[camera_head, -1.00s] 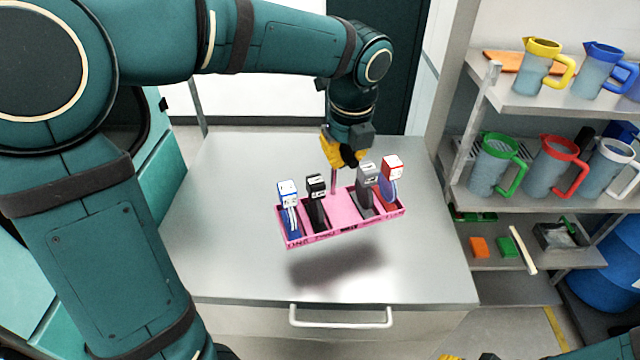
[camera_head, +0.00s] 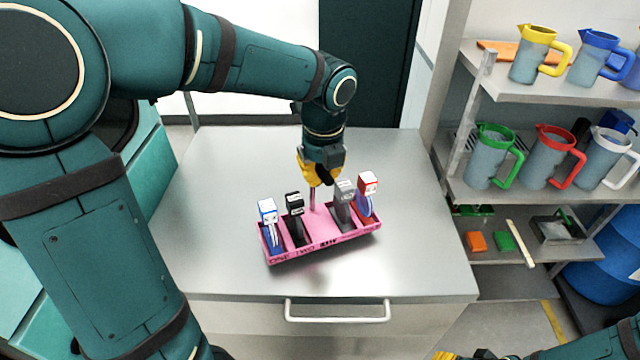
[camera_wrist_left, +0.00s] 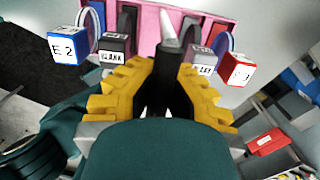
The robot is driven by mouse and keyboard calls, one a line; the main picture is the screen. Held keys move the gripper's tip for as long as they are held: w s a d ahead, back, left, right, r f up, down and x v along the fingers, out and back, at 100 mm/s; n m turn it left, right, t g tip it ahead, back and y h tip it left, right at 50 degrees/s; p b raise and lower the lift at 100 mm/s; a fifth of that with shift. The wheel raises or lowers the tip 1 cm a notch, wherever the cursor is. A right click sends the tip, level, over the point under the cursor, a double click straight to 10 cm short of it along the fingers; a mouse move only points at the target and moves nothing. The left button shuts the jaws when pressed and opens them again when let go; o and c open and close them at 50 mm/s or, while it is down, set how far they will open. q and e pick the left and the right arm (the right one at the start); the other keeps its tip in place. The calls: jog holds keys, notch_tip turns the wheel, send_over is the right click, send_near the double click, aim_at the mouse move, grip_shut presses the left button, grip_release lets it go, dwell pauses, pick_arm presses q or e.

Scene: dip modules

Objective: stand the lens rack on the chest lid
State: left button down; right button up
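The pink lens rack (camera_head: 325,240) is upright over the middle of the grey chest lid (camera_head: 400,262). It carries several modules with blue, black, grey and red heads, and has lettering on its front. Its bottom is on the lid or very close above it; I cannot tell which. My left gripper (camera_head: 314,184) is shut on the rack's thin upright post, midway along the rack. The left wrist view shows the yellow fingers (camera_wrist_left: 163,92) around the post and the pink rack (camera_wrist_left: 190,8) beyond. My right gripper (camera_head: 447,355) barely shows at the bottom edge.
The chest front has a white handle (camera_head: 336,312). On the right, shelves (camera_head: 535,185) hold several jugs and small trays, with a blue barrel (camera_head: 600,268) beside them. The lid is clear around the rack.

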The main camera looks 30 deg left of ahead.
pick_arm(q)
notch_tip(320, 180, down, 2)
jog(key=shift+w+f, duration=0.1)
jog(key=shift+f, duration=0.15)
jog(key=c, duration=1.6)
grip_release()
jog(key=shift+f, duration=0.15)
jog(key=shift+c, duration=0.2)
jog(key=o, duration=0.5)
jog(key=r, duration=0.4)
jog(key=r+p, duration=0.1)
jog(key=r, duration=0.3)
jog(key=d+r, duration=0.1)
jog(key=r, duration=0.3)
jog(key=shift+s+r+p, duration=0.1)
jog(key=shift+s+p, duration=0.25)
